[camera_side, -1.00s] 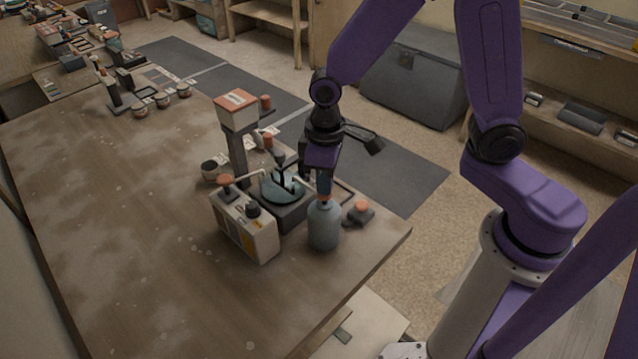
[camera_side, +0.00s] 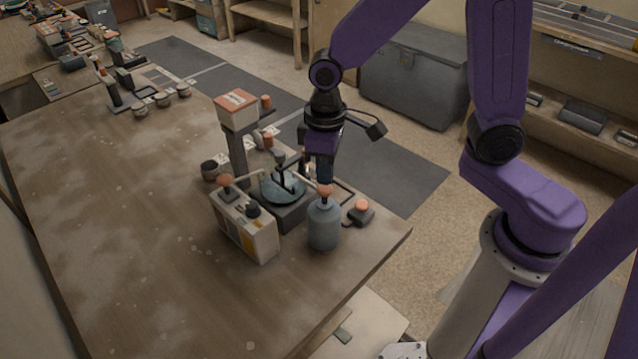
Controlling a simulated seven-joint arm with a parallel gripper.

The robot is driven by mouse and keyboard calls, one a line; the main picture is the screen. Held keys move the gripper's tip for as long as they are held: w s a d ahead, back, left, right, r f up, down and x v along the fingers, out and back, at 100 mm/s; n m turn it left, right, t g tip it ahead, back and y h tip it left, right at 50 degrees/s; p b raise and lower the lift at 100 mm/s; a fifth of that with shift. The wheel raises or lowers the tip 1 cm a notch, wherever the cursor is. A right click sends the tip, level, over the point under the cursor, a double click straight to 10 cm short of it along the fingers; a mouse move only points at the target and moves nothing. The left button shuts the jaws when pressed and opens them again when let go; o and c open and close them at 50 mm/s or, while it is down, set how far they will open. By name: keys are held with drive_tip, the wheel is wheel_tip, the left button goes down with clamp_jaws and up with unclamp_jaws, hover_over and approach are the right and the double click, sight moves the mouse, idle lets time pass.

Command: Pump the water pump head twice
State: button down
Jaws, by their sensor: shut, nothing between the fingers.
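The water pump is a grey-blue bottle (camera_side: 323,228) standing upright near the table's right edge. Its orange pump head (camera_side: 325,191) sits on top, with a pale spout reaching left toward a dish. My gripper (camera_side: 325,181) points straight down right above the pump head, with its fingers shut and empty. Its tips are at or just above the head; I cannot tell if they touch. The tips partly cover the top of the head.
Left of the bottle stand a white box (camera_side: 245,228) with its own orange-topped pump (camera_side: 225,181) and a dark base with a teal dish (camera_side: 282,188). A column with an orange top (camera_side: 237,108) rises behind. A dark pad with an orange button (camera_side: 361,212) lies to the right.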

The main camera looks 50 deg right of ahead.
drive_tip(key=shift+r, duration=3)
drive_tip(key=shift+s, duration=0.1)
drive_tip(key=s+d+n, duration=0.3)
drive_tip(key=s+d, duration=0.1)
drive_tip(key=s, duration=0.5)
drive_tip(key=s+d+n, duration=0.3)
drive_tip(key=s+d, duration=0.1)
drive_tip(key=s, duration=0.5)
drive_tip(key=shift+s+n, duration=0.25)
drive_tip(key=shift+n, duration=0.05)
drive_tip(key=shift+d, duration=0.1)
